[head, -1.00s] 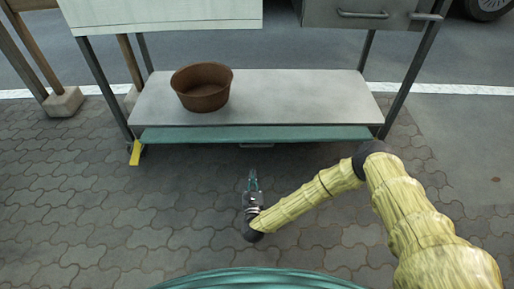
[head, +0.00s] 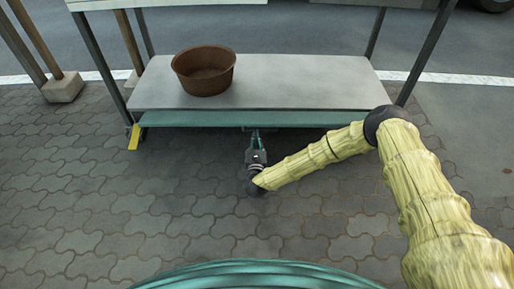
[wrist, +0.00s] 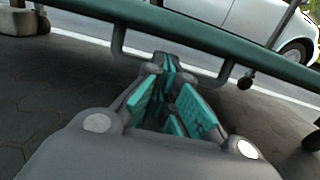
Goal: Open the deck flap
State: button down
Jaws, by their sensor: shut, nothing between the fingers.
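The deck flap shows as a green strip (head: 190,119) along the front edge of the low grey deck. In the wrist view it is a green bar (wrist: 240,48) crossing at a slant. A grey U-shaped handle (wrist: 118,42) hangs from it, its middle hidden behind my fingers. My gripper (head: 255,134) is at the flap's front edge, just below it, near the middle. In the wrist view its teal-padded fingers (wrist: 169,70) are shut and empty, in front of the handle between its two legs. I cannot tell whether they touch the handle.
A brown clay tub (head: 204,73) stands on the grey deck (head: 310,85), left of centre. A yellow tab (head: 134,137) is at the flap's left end. Dark metal legs (head: 419,55) rise at the corners. The paving (head: 130,215) in front is clear.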

jog(key=shift+w+r, duration=0.1)
jog(key=shift+r, duration=0.65)
jog(key=shift+r+g+p, duration=0.9)
jog(key=shift+r+p, duration=0.05)
jog(key=shift+p, duration=0.75)
jog(key=s+f+p, duration=0.2)
jog(key=s+f, duration=0.1)
jog(key=s, duration=0.8)
jog(key=shift+s+f, duration=0.2)
jog(key=shift+f, duration=0.15)
